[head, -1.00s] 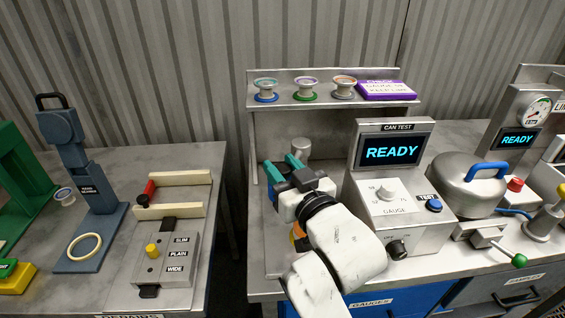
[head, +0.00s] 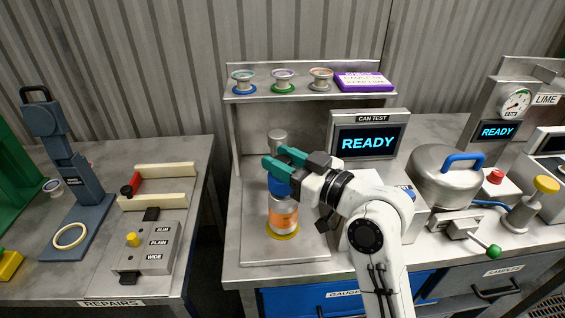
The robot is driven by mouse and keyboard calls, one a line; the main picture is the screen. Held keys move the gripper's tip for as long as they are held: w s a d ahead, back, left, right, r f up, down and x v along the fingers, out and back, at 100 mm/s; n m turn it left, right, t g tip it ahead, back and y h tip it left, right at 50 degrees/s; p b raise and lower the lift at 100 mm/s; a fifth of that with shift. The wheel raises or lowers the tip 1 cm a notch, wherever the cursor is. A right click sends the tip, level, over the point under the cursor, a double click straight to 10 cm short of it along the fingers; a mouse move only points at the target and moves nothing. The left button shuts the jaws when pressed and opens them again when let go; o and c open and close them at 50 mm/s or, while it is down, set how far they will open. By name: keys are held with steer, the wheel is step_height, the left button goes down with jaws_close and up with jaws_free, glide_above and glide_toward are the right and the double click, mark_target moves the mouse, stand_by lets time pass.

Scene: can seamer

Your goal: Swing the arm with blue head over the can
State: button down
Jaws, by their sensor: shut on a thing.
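A silver can with an orange label (head: 283,215) stands upright on a yellow round base at the left of the can test bench. A blue head (head: 279,186) shows directly above the can, just under my fingers; whether it touches the can top is unclear. My gripper (head: 281,161) has teal fingers and comes in from the right. It is shut at the blue head, and the fingers hide the upper part of it. The arm carrying the head is mostly hidden. A silver round post top (head: 278,138) shows behind my fingers.
The CAN TEST unit (head: 370,140) reads READY, right of my gripper. A shelf behind holds several spools (head: 283,80) and a purple box (head: 363,81). A silver domed pot with a blue handle (head: 447,178) stands right. The repairs table (head: 190,220) lies left across a gap.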

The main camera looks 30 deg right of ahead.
steer(key=shift+d+r, duration=0.15)
steer(key=shift+r, duration=0.3)
steer(key=c, duration=0.8)
jaws_free()
steer(key=shift+d, duration=0.1)
steer(key=shift+c, duration=0.2)
steer(key=shift+o, duration=0.3)
steer(key=shift+f, duration=0.25)
steer(key=shift+s+d+f, duration=0.1)
steer(key=shift+s, duration=0.4)
steer(key=v, duration=0.9)
steer(key=shift+s+d, duration=0.2)
steer(key=shift+s, duration=0.15)
